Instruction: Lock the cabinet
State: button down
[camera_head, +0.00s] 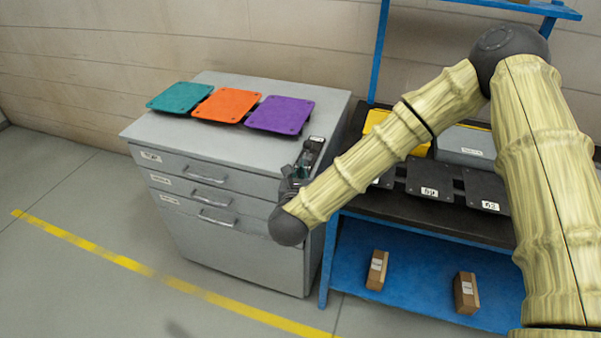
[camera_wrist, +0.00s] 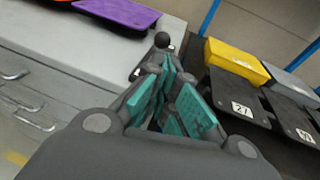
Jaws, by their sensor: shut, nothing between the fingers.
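The grey cabinet (camera_head: 240,255) stands against the wall, with several handled drawer fronts that look closed. A small dark fixture with a white label (camera_head: 314,144) is at the right edge of its top. In the wrist view a black ball knob (camera_wrist: 162,41) stands at that edge, just beyond my fingertips. My gripper (camera_head: 302,171) is at the cabinet's front right top corner; its teal-padded fingers (camera_wrist: 168,72) are shut and empty, pointing towards the knob. Contact with the knob cannot be told. The fingers and wrist hide part of the fixture.
Teal (camera_head: 180,97), orange (camera_head: 227,105) and purple (camera_head: 280,114) plates lie on the cabinet top. To the right is a blue-framed bench (camera_head: 430,265) with black plates (camera_head: 429,180), a yellow bin (camera_head: 375,118) and a grey box (camera_head: 465,146). Two brown boxes sit on its lower shelf.

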aim_at(311, 147)
jog(key=p+x, duration=0.3)
jog(key=x, duration=0.4)
jog(key=shift+w, duration=0.3)
jog(key=shift+w+f, duration=0.15)
jog(key=shift+w, duration=0.4)
jog(key=shift+w+d+f, duration=0.1)
jog(key=shift+w+d, duration=0.05)
jog(key=b+x, duration=0.3)
jog(key=d+b+x, duration=0.1)
jog(key=shift+w+r, duration=0.25)
jog(key=shift+w, duration=0.15)
jog(key=shift+w+d+r+b, duration=0.15)
jog(key=shift+w+d+b, duration=0.05)
jog(key=shift+w+b, duration=0.4)
jog(key=shift+w+r, duration=0.1)
jog(key=shift+r, duration=0.2)
jog(key=shift+d, duration=0.1)
